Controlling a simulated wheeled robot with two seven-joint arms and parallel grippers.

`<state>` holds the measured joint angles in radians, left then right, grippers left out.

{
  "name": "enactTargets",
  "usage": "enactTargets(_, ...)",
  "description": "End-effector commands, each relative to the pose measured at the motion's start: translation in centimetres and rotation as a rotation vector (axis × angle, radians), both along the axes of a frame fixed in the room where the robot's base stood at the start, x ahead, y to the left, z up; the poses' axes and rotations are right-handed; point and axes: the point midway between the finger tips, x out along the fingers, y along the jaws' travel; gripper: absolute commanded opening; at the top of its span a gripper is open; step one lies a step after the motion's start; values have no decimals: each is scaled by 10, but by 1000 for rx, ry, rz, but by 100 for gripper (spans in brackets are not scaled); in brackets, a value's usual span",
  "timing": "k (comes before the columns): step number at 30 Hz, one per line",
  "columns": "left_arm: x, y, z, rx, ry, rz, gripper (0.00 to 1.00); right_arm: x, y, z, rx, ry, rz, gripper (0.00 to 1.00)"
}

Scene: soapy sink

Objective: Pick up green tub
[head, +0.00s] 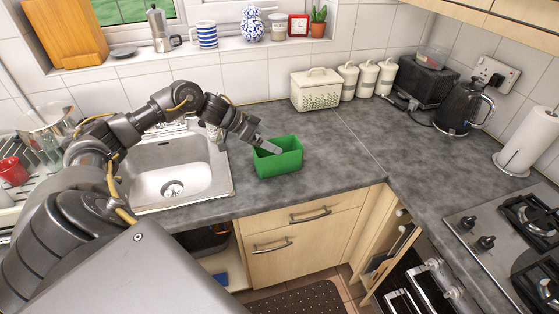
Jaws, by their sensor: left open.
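A green tub (279,160), open at the top and rectangular, stands upright on the grey worktop just right of the sink. My left gripper (268,146) comes in from the left, with its fingers at the tub's left rear rim and partly over its opening. It is open. Whether the fingers touch the tub wall cannot be told from this view. The inside of the tub is partly hidden. My right gripper is not in view.
The steel sink (175,186) lies left of the tub. A cream bread bin (316,91) and several canisters stand behind it. A black kettle (463,106) and the hob (500,238) are at the right. The worktop right of the tub is clear.

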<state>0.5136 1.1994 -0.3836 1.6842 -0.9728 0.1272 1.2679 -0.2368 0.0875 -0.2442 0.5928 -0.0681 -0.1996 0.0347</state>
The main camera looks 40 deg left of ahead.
Motion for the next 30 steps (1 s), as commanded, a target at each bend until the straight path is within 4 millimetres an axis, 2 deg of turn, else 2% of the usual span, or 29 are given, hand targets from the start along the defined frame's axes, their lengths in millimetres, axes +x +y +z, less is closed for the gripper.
enactTargets(1, -5, 20, 1, 71, -2, 14, 100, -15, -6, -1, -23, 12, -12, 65)
enactTargets(3, -9, 38, 2, 136, -5, 26, 100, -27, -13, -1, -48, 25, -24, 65)
enactTargets(7, -12, 52, 3, 189, -5, 35, 100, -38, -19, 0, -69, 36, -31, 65)
enactTargets(12, -7, 49, -1, 188, -6, 35, 100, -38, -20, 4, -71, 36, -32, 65)
enactTargets(21, 19, 32, -30, 186, -7, 36, 100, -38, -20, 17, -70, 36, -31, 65)
enactTargets(27, 22, 30, -36, 188, -6, 35, 100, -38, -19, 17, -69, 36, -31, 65)
enactTargets(30, 25, 26, -39, 186, -4, 36, 100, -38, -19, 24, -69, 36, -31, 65)
